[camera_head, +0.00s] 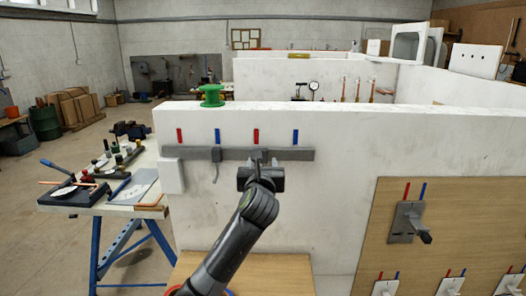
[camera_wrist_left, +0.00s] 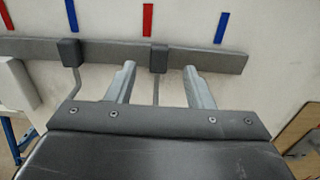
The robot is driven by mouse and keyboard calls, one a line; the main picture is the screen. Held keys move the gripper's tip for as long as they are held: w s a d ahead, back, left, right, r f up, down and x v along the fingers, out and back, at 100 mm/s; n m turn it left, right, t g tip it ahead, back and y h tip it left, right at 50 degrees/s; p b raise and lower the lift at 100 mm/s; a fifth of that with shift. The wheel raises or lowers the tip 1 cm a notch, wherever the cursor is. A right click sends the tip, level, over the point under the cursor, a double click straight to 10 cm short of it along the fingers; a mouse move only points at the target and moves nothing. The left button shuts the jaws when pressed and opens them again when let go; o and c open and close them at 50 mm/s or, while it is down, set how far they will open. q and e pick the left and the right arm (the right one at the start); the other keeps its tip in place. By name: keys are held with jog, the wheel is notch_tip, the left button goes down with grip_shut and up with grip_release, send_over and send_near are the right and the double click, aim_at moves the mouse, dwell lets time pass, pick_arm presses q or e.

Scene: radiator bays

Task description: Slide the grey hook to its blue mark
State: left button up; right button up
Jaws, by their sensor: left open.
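A grey rail (camera_head: 295,154) runs level across the white wall, below alternating red and blue marks. Two dark grey hooks sit on it. One hook (camera_head: 216,155) is under the left blue mark (camera_head: 217,136); it also shows in the left wrist view (camera_wrist_left: 68,52). The other hook (camera_wrist_left: 159,58) is close to below the right red mark (camera_wrist_left: 148,18), left of the right blue mark (camera_wrist_left: 222,27). My left gripper (camera_head: 264,160) is open in front of this second hook. In the left wrist view its stem appears between the fingers; contact cannot be told. My right gripper is not in view.
A white block (camera_head: 171,176) is below the rail's left end. A green spool (camera_head: 211,96) stands on the wall top. A tool table (camera_head: 150,209) stands at left. A wooden panel (camera_head: 460,215) with another fitting (camera_head: 408,220) is at right.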

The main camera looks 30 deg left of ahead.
aim_at(263, 151)
pick_arm(q)
jog(key=p+x, duration=0.1)
jog(key=x, duration=0.6)
jog(key=shift+w+a, duration=0.1)
jog(key=shift+a, duration=0.05)
grip_shut()
